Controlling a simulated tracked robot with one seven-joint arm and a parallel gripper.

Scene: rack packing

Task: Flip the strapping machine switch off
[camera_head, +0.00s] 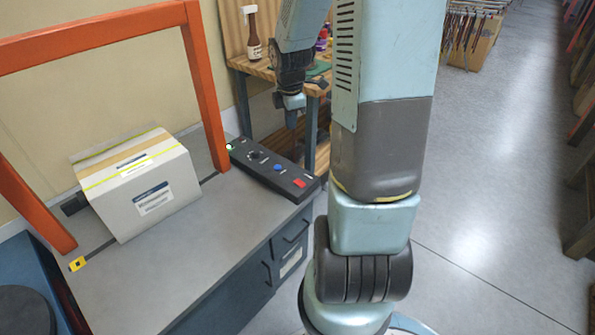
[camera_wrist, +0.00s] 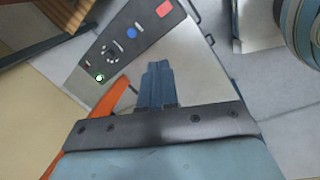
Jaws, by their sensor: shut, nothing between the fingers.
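The strapping machine has an orange arch (camera_head: 205,90) over a grey top (camera_head: 185,265). Its black control panel (camera_head: 262,170) lies along the right edge of the top.
A strapped carton (camera_head: 150,190) sits on the machine top under the arch. A wooden workbench (camera_head: 258,68) with a spray bottle (camera_head: 252,35) stands behind. My arm hides part of the bench. Grey floor (camera_head: 485,150) is open at the right.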

